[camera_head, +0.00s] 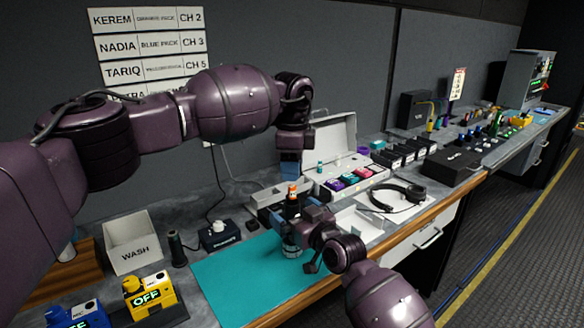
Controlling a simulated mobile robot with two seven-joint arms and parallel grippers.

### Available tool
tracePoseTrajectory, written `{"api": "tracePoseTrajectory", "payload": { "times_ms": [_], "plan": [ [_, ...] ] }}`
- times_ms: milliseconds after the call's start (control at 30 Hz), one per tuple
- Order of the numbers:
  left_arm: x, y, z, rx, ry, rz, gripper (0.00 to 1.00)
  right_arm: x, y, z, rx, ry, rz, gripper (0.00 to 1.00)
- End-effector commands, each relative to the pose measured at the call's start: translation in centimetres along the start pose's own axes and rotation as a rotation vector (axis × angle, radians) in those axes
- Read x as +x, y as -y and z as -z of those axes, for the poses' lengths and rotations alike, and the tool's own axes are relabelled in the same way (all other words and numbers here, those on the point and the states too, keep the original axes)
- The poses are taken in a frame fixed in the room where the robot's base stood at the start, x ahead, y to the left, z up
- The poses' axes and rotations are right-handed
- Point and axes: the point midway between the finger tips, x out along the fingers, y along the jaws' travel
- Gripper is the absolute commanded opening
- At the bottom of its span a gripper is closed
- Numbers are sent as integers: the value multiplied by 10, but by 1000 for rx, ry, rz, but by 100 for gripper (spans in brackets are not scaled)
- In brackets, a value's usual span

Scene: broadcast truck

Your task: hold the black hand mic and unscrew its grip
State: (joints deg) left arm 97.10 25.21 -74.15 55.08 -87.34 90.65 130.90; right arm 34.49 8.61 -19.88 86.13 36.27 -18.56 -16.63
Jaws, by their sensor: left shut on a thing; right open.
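The black hand mic (292,208) appears to stand upright above the teal mat, with an orange band near its top. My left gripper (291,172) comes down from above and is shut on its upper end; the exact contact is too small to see. My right gripper (294,236) is open, low at the mic's lower part, over the right end of the mat. Its fingers and wrist hide much of the grip, so I cannot tell whether they touch it.
The teal mat (235,278) lies on the bench. A white WASH bin (133,246), a dark cylinder (177,249), a small black box (220,238) and a yellow OFF unit (150,297) stand left. An open grey case (335,140) and a headset (405,195) lie right.

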Motion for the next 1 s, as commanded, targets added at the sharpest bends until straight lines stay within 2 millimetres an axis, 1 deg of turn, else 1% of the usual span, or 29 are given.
{"api": "tracePoseTrajectory", "payload": {
  "times_ms": [33, 100, 1000],
  "plan": [
    [-8, -1, 0, 0, 1, 7, 14, -4, -1, 3, -2, -1, -1, 100],
    [-12, -1, 0, 0, 1, 11, 14, -9, -1, 3, -2, -1, -1, 100],
    [-61, -7, 1, 0, 7, 49, 14, -66, 0, 2, -1, -1, 0, 100]
  ]
}}
